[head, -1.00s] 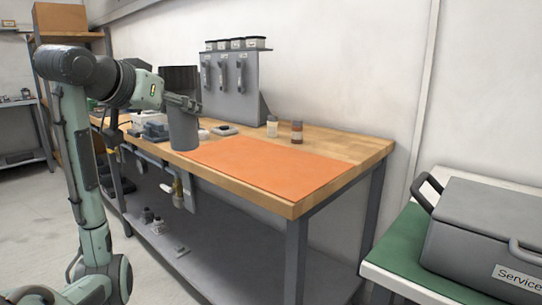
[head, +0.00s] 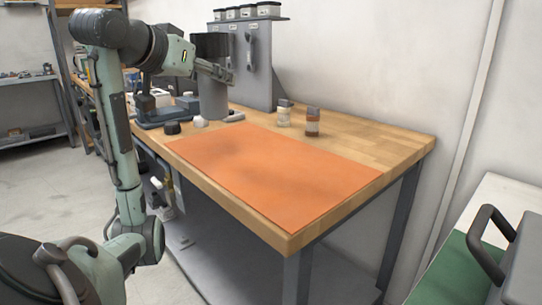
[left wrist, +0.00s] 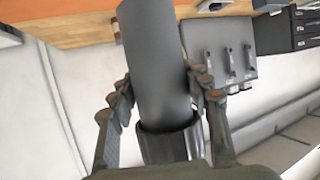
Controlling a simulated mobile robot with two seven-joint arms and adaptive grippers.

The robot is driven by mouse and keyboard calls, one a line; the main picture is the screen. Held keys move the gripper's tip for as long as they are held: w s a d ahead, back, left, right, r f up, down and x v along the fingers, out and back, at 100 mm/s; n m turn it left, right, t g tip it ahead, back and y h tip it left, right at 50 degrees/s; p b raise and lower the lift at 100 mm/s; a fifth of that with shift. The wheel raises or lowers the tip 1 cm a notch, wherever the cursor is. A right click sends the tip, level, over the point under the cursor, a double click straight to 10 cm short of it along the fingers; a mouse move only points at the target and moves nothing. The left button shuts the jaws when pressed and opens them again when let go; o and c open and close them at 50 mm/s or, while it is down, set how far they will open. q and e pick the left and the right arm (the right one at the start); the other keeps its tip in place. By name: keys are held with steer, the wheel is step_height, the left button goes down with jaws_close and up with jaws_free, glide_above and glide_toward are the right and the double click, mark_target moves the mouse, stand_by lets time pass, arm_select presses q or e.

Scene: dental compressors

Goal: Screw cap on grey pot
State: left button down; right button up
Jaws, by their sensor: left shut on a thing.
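My left gripper (head: 216,71) is shut on the grey pot (head: 214,100), a tall smooth cylinder at the left of the workbench. The pot is upright, with a darker, wider section (head: 211,45) above the fingers. I cannot tell whether its base touches the bench. In the left wrist view the pot (left wrist: 155,60) lies between the two fingers (left wrist: 160,92), with the dark section (left wrist: 168,146) nearer the palm. A small black round piece (head: 172,128) lies on the bench by the mat; I cannot tell whether it is the cap. My right gripper is out of view.
The orange mat (head: 270,165) is bare on the wooden bench (head: 395,145). Two small jars, a pale one (head: 284,117) and a brown one (head: 312,123), stand behind it. A grey rack (head: 258,65) stands at the back. A white round piece (head: 200,122) lies near the pot.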

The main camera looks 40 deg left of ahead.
arm_select(q)
steer(key=shift+w+d+f, duration=0.15)
steer(key=w+d+f, duration=0.2)
steer(key=w+f, duration=0.1)
steer(key=w, duration=0.2)
steer(key=w+d+f+b, duration=0.1)
steer(key=w+d+f, duration=0.1)
steer(key=w, duration=0.3)
steer(key=shift+d+f, duration=0.35)
steer(key=shift+f, duration=0.45)
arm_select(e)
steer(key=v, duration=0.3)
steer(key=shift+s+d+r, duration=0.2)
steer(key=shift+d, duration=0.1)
arm_select(q)
steer(key=shift+w, duration=0.1)
step_height(320, 180, down, 4)
steer(key=shift+f+b, duration=0.1)
steer(key=shift+b, duration=0.6)
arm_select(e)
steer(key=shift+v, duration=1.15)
